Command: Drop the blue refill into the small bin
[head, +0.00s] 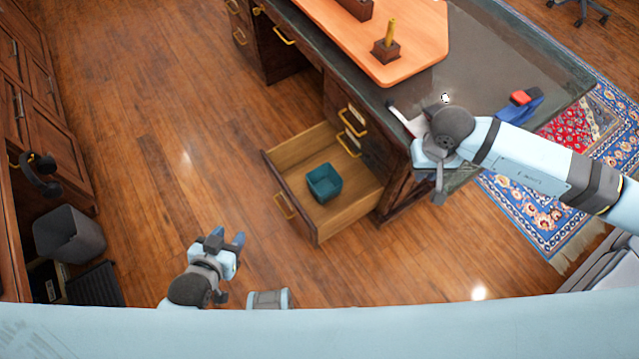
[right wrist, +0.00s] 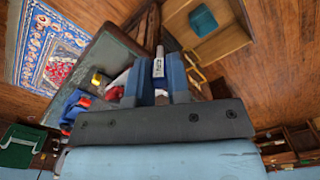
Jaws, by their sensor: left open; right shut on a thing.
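The blue refill (right wrist: 158,66), a slim piece with a white tip, is held between the fingers of my right gripper (right wrist: 159,82). In the head view my right gripper (head: 438,182) is over the desk's near corner, right of the open drawer; the refill cannot be made out there. The small teal bin (head: 324,183) stands upright inside the open drawer, and also shows at the upper right of the right wrist view (right wrist: 203,20). My left gripper (head: 228,244) is open and empty over the floor, left of and below the drawer.
The open wooden drawer (head: 345,216) juts out from the dark desk (head: 480,55). A blue-and-red item (head: 522,98) and an orange board (head: 415,50) lie on the desk. A grey wastebasket (head: 70,235) stands by the left cabinets. The floor between is clear.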

